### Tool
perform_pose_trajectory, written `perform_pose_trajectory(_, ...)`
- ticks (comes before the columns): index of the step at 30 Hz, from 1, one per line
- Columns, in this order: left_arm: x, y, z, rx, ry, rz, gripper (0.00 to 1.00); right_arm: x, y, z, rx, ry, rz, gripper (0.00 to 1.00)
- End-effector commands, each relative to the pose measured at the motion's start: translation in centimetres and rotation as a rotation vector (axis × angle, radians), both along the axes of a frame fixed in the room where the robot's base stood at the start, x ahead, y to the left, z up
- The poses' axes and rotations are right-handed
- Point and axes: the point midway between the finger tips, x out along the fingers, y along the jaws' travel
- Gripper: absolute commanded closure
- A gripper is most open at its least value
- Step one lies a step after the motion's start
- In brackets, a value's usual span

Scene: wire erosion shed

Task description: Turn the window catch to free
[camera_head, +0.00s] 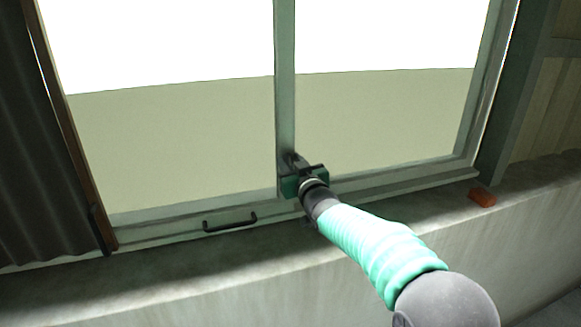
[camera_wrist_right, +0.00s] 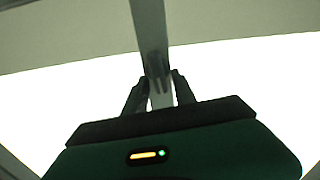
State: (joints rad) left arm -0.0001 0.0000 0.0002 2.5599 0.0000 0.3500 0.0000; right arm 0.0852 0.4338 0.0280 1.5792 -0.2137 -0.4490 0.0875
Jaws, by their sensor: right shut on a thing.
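The window catch (camera_head: 289,156) is a small dark piece low on the green-grey middle upright of the window (camera_head: 285,90). In the wrist view the catch (camera_wrist_right: 156,63) shows as a dark grey piece against the upright. My right gripper (camera_head: 297,168) is at the catch, its dark fingers on either side of it. In the wrist view the right gripper (camera_wrist_right: 159,88) is shut on the catch. Its green body hides part of the upright's foot in the head view. The catch's exact angle is hard to read. My left gripper is not in view.
A dark pull handle (camera_head: 230,222) is on the bottom rail left of my right arm. An orange-red block (camera_head: 482,197) lies on the concrete sill (camera_head: 150,285) at the right. A dark corrugated panel (camera_head: 45,150) stands at the left. The sill is otherwise clear.

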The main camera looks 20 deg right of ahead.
Motion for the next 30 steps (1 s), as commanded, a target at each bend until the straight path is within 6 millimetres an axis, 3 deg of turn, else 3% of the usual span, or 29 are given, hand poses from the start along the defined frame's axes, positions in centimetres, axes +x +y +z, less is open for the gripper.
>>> perform_pose_trajectory(12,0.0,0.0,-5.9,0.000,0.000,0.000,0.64,0.0,0.7,-0.5,-0.344,-0.020,0.003,1.00)
perform_pose_trajectory(30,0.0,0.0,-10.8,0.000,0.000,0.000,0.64,0.0,1.3,-0.9,-0.916,-0.035,0.003,1.00)
